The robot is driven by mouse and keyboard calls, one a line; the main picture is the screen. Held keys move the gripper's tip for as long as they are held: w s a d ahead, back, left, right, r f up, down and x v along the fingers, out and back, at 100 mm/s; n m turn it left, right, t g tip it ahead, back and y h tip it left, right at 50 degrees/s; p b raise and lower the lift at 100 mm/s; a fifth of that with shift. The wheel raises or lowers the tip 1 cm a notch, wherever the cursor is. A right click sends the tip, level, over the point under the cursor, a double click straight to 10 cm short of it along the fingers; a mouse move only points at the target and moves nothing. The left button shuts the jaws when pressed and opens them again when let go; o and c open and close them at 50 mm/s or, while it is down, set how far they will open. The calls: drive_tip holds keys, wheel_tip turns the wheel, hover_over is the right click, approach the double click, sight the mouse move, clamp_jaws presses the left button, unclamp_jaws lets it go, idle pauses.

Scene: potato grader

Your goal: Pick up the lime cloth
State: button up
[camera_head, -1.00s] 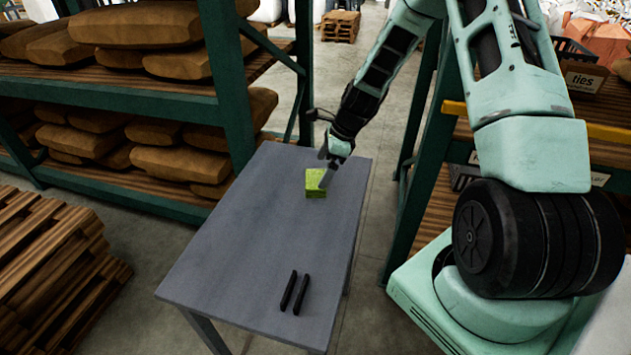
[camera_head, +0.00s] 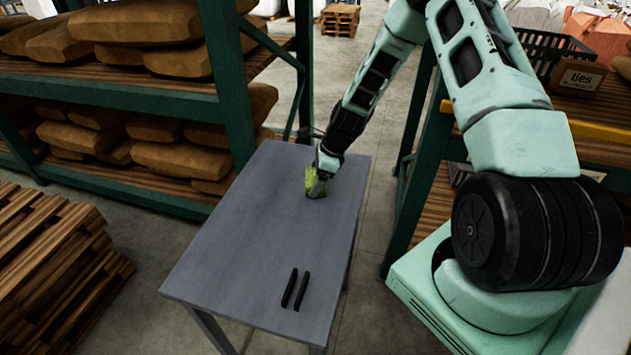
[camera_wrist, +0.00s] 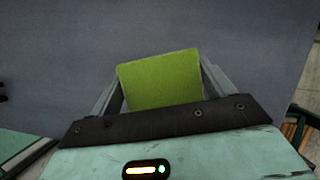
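The lime cloth (camera_head: 311,180) is at the far end of the grey table, partly hidden by my gripper (camera_head: 318,188). In the wrist view the cloth (camera_wrist: 160,80) is a green, nearly square patch between the two fingers of my gripper (camera_wrist: 162,75). The fingers meet its left and right edges, and no clear gap shows at the tips. In the head view the cloth looks bunched between the fingers. It is low at the tabletop; I cannot tell whether it is clear of the surface.
The grey table (camera_head: 240,250) is bare except for two thin black bars (camera_head: 295,288) near its front. A green-framed rack with brown sacks (camera_head: 170,160) stands to the left. Wooden pallets (camera_head: 50,270) lie at the lower left. Another green-framed shelf (camera_head: 420,165) stands close on the right.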

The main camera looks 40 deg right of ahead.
sight(315, 177)
drive_tip(key=shift+r, duration=0.15)
drive_tip(key=shift+c, duration=0.2)
wheel_tip(315, 177, up, 10)
drive_tip(key=shift+f+b, duration=0.15)
drive_tip(key=shift+b, duration=0.9)
